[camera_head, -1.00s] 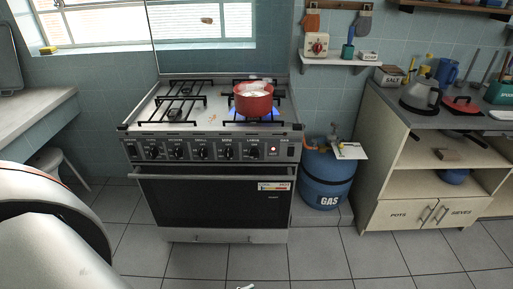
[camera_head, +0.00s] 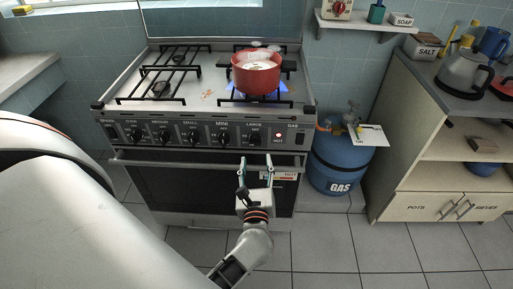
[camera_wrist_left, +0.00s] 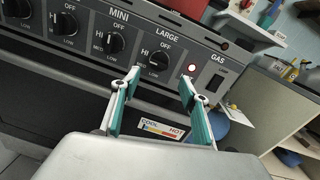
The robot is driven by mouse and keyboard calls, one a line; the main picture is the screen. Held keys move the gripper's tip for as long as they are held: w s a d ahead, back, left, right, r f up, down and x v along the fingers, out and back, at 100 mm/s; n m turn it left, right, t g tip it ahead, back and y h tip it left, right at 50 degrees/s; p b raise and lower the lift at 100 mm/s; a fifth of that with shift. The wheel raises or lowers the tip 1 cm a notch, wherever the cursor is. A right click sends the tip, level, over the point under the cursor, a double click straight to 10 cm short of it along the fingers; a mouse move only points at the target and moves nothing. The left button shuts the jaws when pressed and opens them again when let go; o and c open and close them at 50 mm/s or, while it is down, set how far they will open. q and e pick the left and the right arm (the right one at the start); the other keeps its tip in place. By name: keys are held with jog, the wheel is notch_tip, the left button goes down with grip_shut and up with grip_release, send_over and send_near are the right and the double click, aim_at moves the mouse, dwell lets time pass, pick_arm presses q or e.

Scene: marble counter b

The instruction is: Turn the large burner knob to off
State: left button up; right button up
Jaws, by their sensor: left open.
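The large burner knob (camera_head: 255,137) is black and sits under the label LARGE at the right of the stove's front panel. It also shows in the left wrist view (camera_wrist_left: 158,61), with OFF, HI and LOW marks around it; I cannot tell its exact setting. My left gripper (camera_head: 256,163) is open and empty, just below and in front of this knob, apart from it. In the left wrist view its teal-padded fingers (camera_wrist_left: 160,82) point at the panel. My right gripper is not in view.
A red pot (camera_head: 256,74) stands on the right burner over a blue flame (camera_head: 240,92). A red light (camera_head: 278,135) glows right of the knob. The mini knob (camera_head: 223,137) is close on the left. The oven handle (camera_head: 190,162) crosses below. A blue gas cylinder (camera_head: 340,163) stands at the right.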

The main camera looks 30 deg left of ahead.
aim_at(255, 145)
pick_arm(q)
jog(key=x, duration=0.8)
jog(key=shift+s+a+p, duration=0.1)
jog(key=shift+s+p, duration=0.05)
jog(key=shift+p, duration=0.15)
